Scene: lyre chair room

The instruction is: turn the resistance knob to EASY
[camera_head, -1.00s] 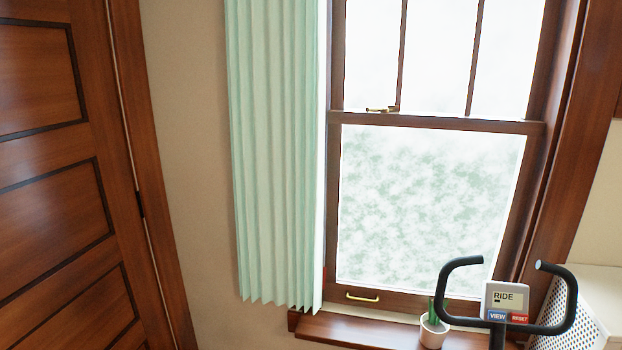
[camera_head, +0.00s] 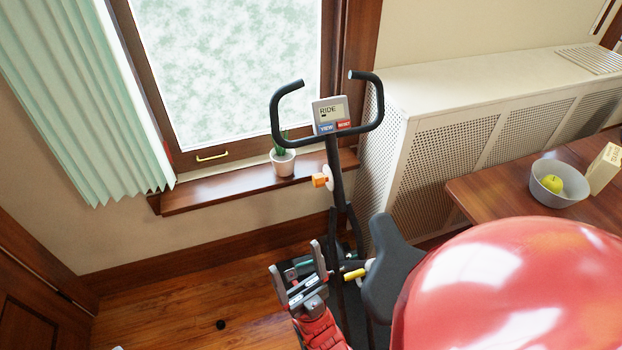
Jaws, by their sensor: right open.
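The exercise bike stands by the window, with black handlebars (camera_head: 376,110) and a grey RIDE console (camera_head: 330,114) on top. An orange knob (camera_head: 319,180) sticks out to the left of its upright post, in front of a round white disc (camera_head: 328,177). I take it as the resistance knob; no EASY marking is readable. My right gripper (camera_head: 298,268) is open and empty, low at the left of the bike, below the knob and apart from it. My left gripper is not in view.
The black bike seat (camera_head: 391,266) and a yellow handle (camera_head: 355,273) lie right of my right gripper. A potted plant (camera_head: 283,161) stands on the windowsill (camera_head: 215,190). A table (camera_head: 480,197) holds a bowl (camera_head: 545,190) with an apple. A large glossy red shape hides the lower right.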

